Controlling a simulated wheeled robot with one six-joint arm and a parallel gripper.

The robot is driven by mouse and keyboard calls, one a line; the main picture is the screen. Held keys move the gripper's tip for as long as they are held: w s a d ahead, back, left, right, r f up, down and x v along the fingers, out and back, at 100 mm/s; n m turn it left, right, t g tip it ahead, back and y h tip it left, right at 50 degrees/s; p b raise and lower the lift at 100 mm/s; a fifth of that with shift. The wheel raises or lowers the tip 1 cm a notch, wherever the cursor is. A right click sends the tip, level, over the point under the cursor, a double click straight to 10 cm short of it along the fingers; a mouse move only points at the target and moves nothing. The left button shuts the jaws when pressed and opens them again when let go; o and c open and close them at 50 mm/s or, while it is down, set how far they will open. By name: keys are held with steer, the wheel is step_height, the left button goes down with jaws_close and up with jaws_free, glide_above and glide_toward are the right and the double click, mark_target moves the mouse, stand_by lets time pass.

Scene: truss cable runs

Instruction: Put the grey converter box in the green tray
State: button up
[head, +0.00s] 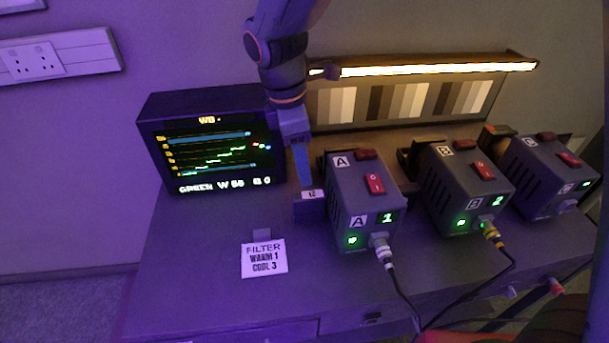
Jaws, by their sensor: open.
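Three grey boxes with red switches and green lights stand on the desk: box A (364,205), box B (463,190) and box C (553,178). I cannot tell which of them, if any, is the grey converter box. No green tray shows in the head view. My gripper (303,184) points down, open, just left of box A. Its tip is directly over or at a small dark block (310,208) with a white label; whether they touch is unclear. Only one finger shows clearly.
A monitor (215,150) stands at the left, behind a filter card (264,258). Cables run from box A's white-banded plug (385,252) and box B's yellow-banded plug (491,234) over the desk's front edge. A lit lamp bar (430,70) hangs over grey swatches behind.

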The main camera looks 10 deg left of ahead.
step_height(320, 180, up, 10)
steer(key=s+p, duration=0.2)
steer(key=p, duration=0.7)
steer(key=shift+s, duration=0.3)
